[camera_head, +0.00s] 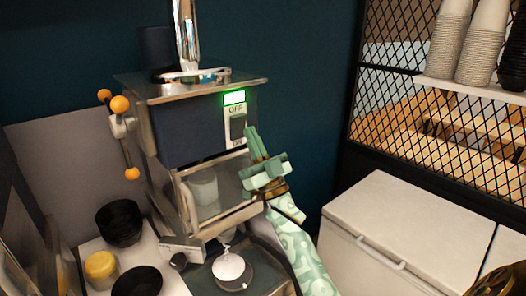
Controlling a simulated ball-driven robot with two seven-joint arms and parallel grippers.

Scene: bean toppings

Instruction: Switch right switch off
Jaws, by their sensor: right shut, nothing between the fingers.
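A dark blue and metal machine (190,135) stands in the middle. On its front, near the right edge, is a white switch panel (228,131) with a dark rocker switch (238,125). OFF is written above the rocker and ON below it. A green indicator light (234,97) glows above the panel. This is the only switch I can see. My right gripper (251,132) is shut and empty, pointing up just right of the panel's lower end. I cannot tell whether its fingertips touch the switch.
An orange-knobbed handle (122,125) sticks out on the machine's left. Black bowls (120,223) and a yellow cup (101,267) stand lower left. A white chest (390,235) is at the right, below a mesh-fronted shelf with stacked cups (450,45).

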